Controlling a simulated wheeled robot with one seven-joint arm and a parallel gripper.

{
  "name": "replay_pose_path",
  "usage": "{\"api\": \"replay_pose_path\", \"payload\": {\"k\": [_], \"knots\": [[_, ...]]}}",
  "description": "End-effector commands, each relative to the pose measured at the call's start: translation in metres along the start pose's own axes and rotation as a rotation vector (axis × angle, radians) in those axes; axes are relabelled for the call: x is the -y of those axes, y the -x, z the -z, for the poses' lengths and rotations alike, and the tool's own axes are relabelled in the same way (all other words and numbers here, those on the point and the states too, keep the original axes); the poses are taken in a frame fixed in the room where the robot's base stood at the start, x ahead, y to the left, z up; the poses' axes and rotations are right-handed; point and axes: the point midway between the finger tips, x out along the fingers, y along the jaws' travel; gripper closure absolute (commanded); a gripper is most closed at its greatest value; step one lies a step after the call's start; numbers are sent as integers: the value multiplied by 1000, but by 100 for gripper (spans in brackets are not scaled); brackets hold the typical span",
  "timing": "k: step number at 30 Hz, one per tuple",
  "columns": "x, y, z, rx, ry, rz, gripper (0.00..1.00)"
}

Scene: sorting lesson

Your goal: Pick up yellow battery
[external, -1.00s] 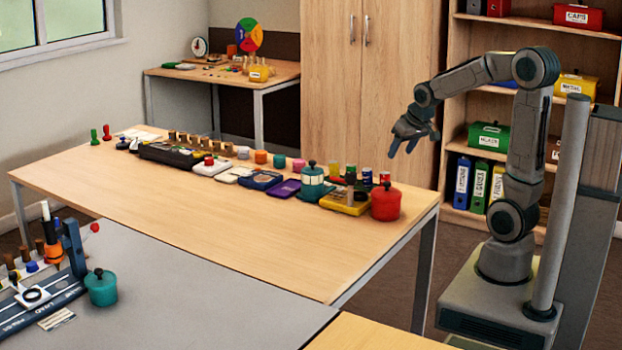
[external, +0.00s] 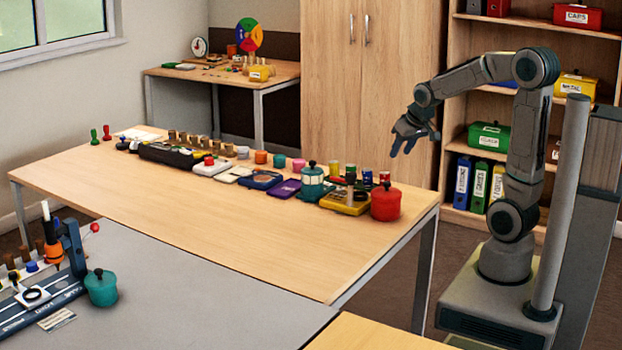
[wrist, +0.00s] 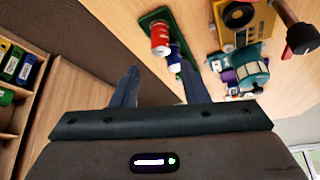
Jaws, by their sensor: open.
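A small yellow cylinder (external: 334,167), probably the yellow battery, stands near the right end of the long wooden table in the external view. A blue cylinder (external: 367,176) and a red cylinder (external: 384,177) stand to its right. My gripper (external: 402,152) is open and empty, raised above and right of this row. In the wrist view, my gripper's two fingers (wrist: 160,85) are spread apart. A red battery (wrist: 160,38) and a blue battery (wrist: 174,58) stand on a green holder (wrist: 150,17) beyond them. I cannot make out the yellow battery in the wrist view.
A red lidded pot (external: 385,204) stands at the table's right end, close to the batteries. A yellow device (external: 345,203) and a teal lidded pot (external: 312,186) stand beside them. The table's front half (external: 240,220) is clear.

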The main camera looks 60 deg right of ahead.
Motion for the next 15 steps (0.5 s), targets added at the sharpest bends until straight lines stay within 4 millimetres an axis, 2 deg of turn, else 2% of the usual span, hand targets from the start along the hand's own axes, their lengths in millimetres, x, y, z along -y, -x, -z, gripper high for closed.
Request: {"api": "replay_pose_path", "payload": {"k": [5, 8, 15], "knots": [[1, 1, 4, 4, -2, -3, 60], [6, 2, 19, 20, -17, -16, 60], [35, -13, 86, 75, -105, -88, 60]]}}
